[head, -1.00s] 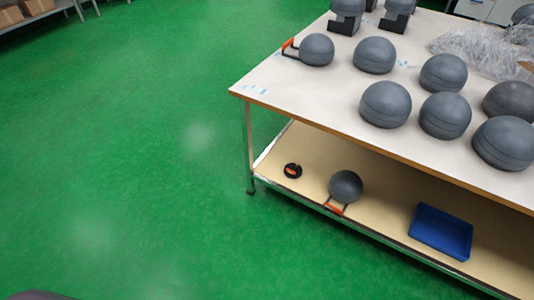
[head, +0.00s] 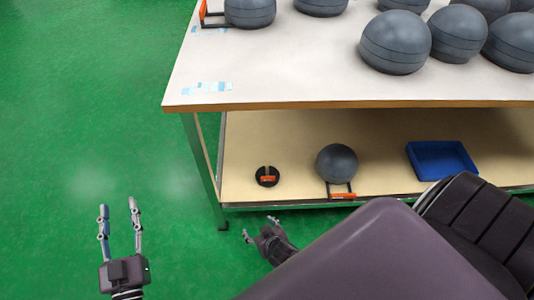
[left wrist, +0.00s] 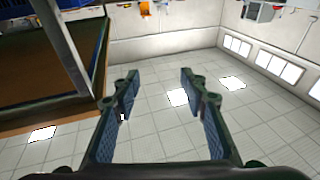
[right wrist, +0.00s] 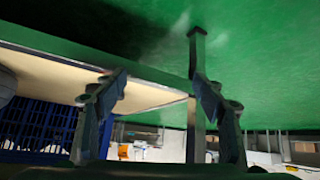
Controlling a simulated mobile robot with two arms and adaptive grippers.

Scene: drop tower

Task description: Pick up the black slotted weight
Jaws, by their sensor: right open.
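The black slotted weight (head: 267,176) is a small dark disc with an orange patch and a light slot. It lies on the left part of the lower shelf (head: 240,130) of the bench. My right gripper (head: 259,227) is open and empty, low in front of the shelf edge and below the weight in the head view, apart from it. Its spread fingers also show in the right wrist view (right wrist: 156,74), where I cannot make out the weight. My left gripper (head: 118,203) is open and empty over the green floor, left of the bench.
A grey ball with an orange handle (head: 337,163) sits right of the weight, and a blue tray (head: 441,160) lies further right. The tabletop (head: 290,75) with several grey balls overhangs the shelf. A bench leg (head: 207,175) stands to the left. Floor at left is clear.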

